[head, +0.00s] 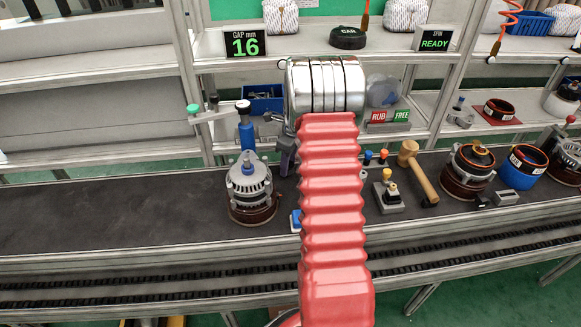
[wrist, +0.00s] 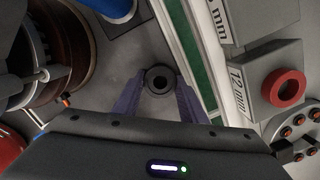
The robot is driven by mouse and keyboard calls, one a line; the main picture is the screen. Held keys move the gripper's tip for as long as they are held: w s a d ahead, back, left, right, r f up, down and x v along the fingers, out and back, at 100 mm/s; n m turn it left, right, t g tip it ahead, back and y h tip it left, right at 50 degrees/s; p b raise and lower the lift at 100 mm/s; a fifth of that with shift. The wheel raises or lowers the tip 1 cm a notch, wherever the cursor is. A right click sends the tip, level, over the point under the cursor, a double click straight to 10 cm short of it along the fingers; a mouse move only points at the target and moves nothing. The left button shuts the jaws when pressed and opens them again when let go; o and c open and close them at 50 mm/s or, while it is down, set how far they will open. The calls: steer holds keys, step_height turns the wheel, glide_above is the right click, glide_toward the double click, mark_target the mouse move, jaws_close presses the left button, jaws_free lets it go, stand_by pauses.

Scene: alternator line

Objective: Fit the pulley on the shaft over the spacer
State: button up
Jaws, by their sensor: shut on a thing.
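The alternator (head: 250,190) stands upright on a brown round base on the dark bench, its shaft (head: 248,160) pointing up with a blue part on it. In the wrist view the alternator (wrist: 75,60) is partly seen at the left, apart from my gripper. My gripper (wrist: 160,80) has purple fingers closed on a small dark ring (wrist: 160,71) with a central hole; I cannot tell whether it is the pulley or a spacer. In the head view my arm hides most of the gripper, and a purple finger (head: 287,155) shows right of the alternator.
A red ring (wrist: 284,87) lies on a grey block marked 12 mm. A mallet (head: 415,170) and more round units (head: 468,170) are to the right. The bench's left side is clear.

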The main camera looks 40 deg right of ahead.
step_height(320, 180, up, 10)
stand_by(0.7)
stand_by(0.4)
